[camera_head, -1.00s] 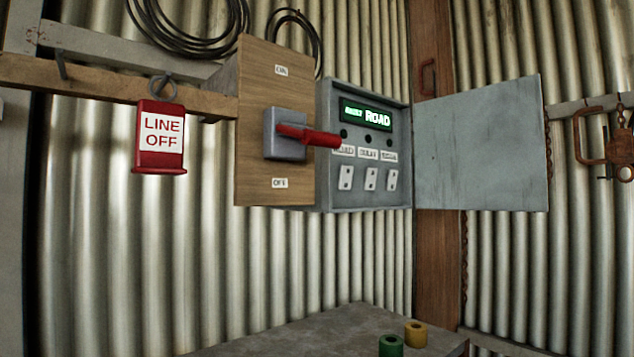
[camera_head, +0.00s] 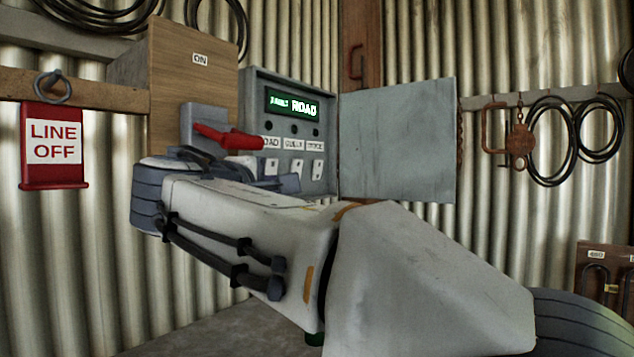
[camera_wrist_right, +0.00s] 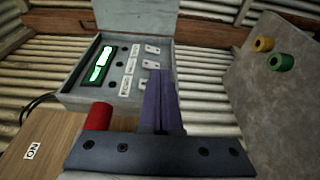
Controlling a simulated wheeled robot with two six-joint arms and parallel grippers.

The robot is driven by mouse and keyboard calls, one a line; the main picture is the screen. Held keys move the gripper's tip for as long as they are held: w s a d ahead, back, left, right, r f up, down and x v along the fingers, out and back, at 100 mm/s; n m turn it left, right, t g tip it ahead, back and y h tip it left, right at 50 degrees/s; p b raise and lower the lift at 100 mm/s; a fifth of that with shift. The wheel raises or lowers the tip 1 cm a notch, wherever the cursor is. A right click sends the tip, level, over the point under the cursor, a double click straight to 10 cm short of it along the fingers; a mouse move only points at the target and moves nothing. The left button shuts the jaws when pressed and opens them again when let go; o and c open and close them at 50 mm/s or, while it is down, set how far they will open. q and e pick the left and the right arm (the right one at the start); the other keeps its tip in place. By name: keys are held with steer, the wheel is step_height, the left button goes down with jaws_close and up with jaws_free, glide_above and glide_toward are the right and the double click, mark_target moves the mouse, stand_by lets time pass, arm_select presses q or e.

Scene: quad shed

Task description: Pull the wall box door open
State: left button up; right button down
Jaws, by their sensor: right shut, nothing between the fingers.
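The grey wall box (camera_head: 331,140) hangs on the corrugated wall with its face uncovered. It also shows in the right wrist view (camera_wrist_right: 75,98). Its flat grey door (camera_head: 398,140) stands swung wide open to the right; in the right wrist view the door (camera_wrist_right: 135,17) is at the top. Inside are a green lit display (camera_head: 292,103) reading "ROAD" and several white switches (camera_head: 298,167). My right gripper (camera_wrist_right: 159,78) is shut and empty, its fingers in front of the switches; I cannot tell if they touch. In the head view my right arm hides the box's lower edge. My left gripper is not in view.
A red lever (camera_head: 228,138) on a wooden board (camera_head: 195,65) sits just left of the box, close to my gripper. A red "LINE OFF" tag (camera_head: 54,145) hangs further left. A grey bench top (camera_wrist_right: 270,100) carries a yellow (camera_wrist_right: 263,44) and a green spool (camera_wrist_right: 281,62).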

steer(key=w+d+p, duration=0.7)
steer(key=w, duration=0.2)
steer(key=shift+r, duration=0.15)
steer(key=shift+d, duration=0.2)
